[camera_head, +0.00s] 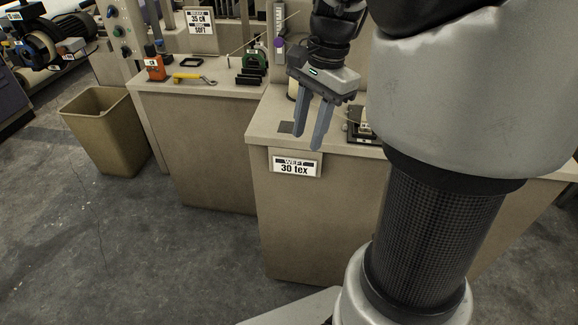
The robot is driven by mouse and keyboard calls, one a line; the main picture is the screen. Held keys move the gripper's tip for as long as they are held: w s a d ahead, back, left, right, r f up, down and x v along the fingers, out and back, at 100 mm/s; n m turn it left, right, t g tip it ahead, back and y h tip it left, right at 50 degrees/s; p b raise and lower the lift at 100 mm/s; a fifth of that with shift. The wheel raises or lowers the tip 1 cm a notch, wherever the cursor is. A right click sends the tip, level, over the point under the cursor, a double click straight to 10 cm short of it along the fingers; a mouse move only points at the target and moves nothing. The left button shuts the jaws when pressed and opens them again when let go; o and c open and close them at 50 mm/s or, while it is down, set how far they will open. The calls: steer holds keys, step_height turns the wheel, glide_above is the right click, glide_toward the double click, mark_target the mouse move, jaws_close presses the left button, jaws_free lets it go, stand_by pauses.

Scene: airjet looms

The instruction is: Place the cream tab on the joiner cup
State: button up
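My gripper (308,142) points down in front of the near bench, its two grey-blue fingers apart with nothing seen between them. I cannot pick out the cream tab for certain. I cannot identify the joiner cup either. A pale rounded object (292,89) shows partly behind my gripper. A small dark device with pale parts (360,126) sits on the bench to the right of the fingers, partly hidden by my arm.
The near bench (262,118) carries a "WEFT 30 tex" label (295,167) on its front. The left bench (215,95) holds an orange block (154,67), a yellow-handled tool (190,79), a black frame (191,62) and a green device (254,60). A tan bin (105,135) stands left; open floor (140,260) lies in front.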

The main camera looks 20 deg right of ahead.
steer(key=s+a+r+n+t, duration=0.1)
steer(key=s+a+n+t, duration=0.1)
steer(key=s+a+n, duration=0.2)
steer(key=s+a+r+n+t+h, duration=0.1)
steer(key=s+a+r+n+t, duration=0.1)
steer(key=s+a+n, duration=0.3)
steer(key=s+n+t, duration=0.1)
steer(key=s+n, duration=0.3)
steer(key=shift+a+n, duration=0.3)
steer(key=shift+n, duration=0.1)
steer(key=shift+d+r, duration=0.1)
